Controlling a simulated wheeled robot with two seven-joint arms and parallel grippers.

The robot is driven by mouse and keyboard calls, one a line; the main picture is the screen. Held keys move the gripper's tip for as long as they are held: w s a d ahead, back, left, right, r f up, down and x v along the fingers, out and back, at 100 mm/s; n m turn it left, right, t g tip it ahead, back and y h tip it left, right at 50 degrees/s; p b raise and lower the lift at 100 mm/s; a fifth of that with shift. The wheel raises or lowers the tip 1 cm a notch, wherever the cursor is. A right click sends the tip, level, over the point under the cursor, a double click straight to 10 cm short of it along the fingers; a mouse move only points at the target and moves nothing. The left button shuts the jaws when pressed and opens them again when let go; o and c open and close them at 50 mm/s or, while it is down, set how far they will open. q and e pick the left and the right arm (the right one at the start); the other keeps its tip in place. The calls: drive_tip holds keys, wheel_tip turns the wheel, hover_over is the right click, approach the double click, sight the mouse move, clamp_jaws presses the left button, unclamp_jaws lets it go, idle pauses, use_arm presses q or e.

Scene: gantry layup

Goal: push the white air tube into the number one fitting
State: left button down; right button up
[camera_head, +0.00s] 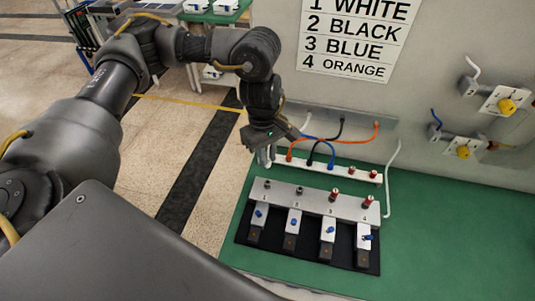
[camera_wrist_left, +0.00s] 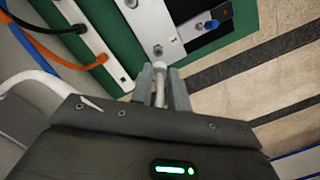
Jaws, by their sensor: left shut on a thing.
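My left gripper (camera_head: 268,158) is above the left end of the green bench, near the white rail. In the left wrist view its two grey fingers (camera_wrist_left: 160,88) are shut on the white air tube (camera_wrist_left: 160,92), whose end points toward the metal block. The tube also shows as a white loop at the left of that view and as a short white piece (camera_head: 306,122) beside the gripper in the head view. The number one fitting (camera_head: 267,184) is the leftmost grey fitting on the block; it shows beyond the fingertips (camera_wrist_left: 158,50), apart from the tube. My right gripper is not in view.
A metal block (camera_head: 318,204) with several numbered fittings and blue-knobbed valves lies on a black plate. Orange, black and blue tubes (camera_head: 331,152) arch over the white rail (camera_head: 345,173). A wall sign (camera_head: 355,40) lists colours by number. Green bench surface (camera_head: 440,225) is clear at right.

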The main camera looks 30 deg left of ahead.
sight(268, 167)
use_arm(q)
drive_tip(key=shift+f, duration=0.1)
wheel_tip(268, 167, down, 6)
drive_tip(key=b, duration=0.5)
drive_tip(key=shift+r, duration=0.2)
drive_tip(key=shift+b, duration=0.5)
idle(1.5)
drive_tip(key=shift+f+b, duration=1.25)
drive_tip(key=shift+f, duration=0.2)
drive_tip(key=c, duration=1.3)
unclamp_jaws()
drive_tip(key=shift+r, duration=0.15)
